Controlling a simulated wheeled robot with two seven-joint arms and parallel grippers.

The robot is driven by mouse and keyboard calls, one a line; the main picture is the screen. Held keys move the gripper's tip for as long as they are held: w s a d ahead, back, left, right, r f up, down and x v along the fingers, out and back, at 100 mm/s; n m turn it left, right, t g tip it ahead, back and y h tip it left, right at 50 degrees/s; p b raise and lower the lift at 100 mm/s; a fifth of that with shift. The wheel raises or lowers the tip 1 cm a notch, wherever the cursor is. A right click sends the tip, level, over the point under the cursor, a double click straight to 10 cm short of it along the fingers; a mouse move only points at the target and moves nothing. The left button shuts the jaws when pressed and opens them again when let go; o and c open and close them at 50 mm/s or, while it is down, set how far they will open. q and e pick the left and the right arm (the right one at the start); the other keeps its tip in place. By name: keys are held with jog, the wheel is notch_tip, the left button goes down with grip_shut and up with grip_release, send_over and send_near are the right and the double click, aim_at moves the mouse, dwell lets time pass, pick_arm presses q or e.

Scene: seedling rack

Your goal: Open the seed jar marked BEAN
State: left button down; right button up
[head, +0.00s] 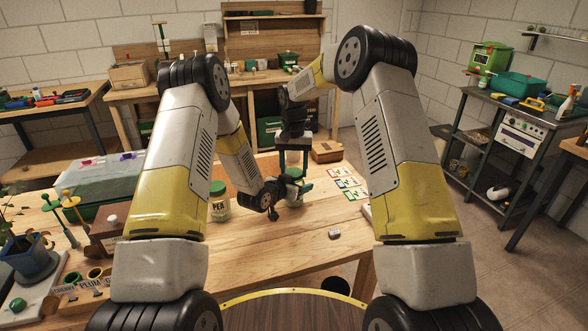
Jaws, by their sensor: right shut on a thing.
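A glass jar (294,196) with a green lid (294,173) stands on the wooden bench in the middle. Its label is hidden, so I cannot read a name on it. My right gripper (294,172) comes down from above and is shut on this lid, one finger on each side. My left gripper (270,204) is low at the jar's left side; whether it touches the jar, and whether its fingers are open, I cannot tell. Another green-lidded jar (219,206), whose label seems to read PEA, stands to the left.
Seed packets (348,183) lie right of the jar, with a wooden box (327,152) behind. A small grey object (335,233) lies near the front. A clear-lidded tray (98,180), a blue pot (30,256) and a name rack (85,291) fill the left. The front middle is mostly clear.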

jog(key=o, duration=1.4)
jog(key=shift+d, duration=0.1)
jog(key=shift+o, duration=0.2)
jog(key=shift+r, duration=0.1)
notch_tip(320, 180, up, 8)
jog(key=shift+f, duration=0.2)
jog(key=shift+c, duration=0.3)
jog(key=shift+f, duration=3.9)
jog(key=shift+c, duration=0.4)
jog(key=c, duration=1.1)
jog(key=o, duration=1.2)
jog(key=shift+o, duration=0.2)
